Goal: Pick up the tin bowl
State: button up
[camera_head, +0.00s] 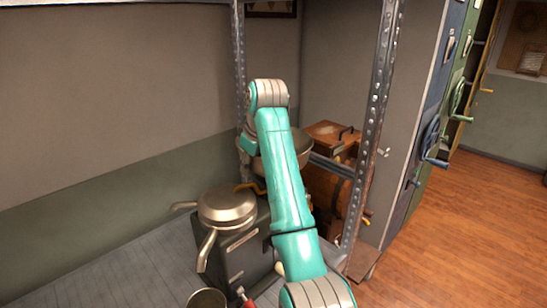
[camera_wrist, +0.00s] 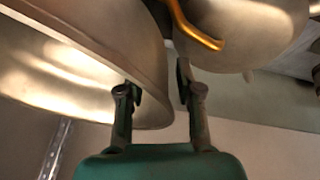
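A grey metal bowl, which I take for the tin bowl (camera_head: 303,146), shows partly behind my arm in the head view. In the wrist view its curved wall (camera_wrist: 148,52) and bright inside fill the upper left. My gripper's two fingers (camera_wrist: 153,84) stand apart, one on each side of the bowl's rim. The left finger is on the inner side and the right finger on the outer side. A small gap seems to show between the wall and the right finger. My arm hides my gripper in the head view.
A lidded metal pan (camera_head: 226,205) stands on a dark box (camera_head: 240,252) close left of the bowl. A brass-coloured hooked handle (camera_wrist: 195,28) is near the right finger. A metal shelf post (camera_head: 377,105) rises at the right. The shelf's left part (camera_head: 120,268) is clear.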

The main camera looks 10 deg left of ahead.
grip_shut()
jog(key=shift+r, duration=0.1)
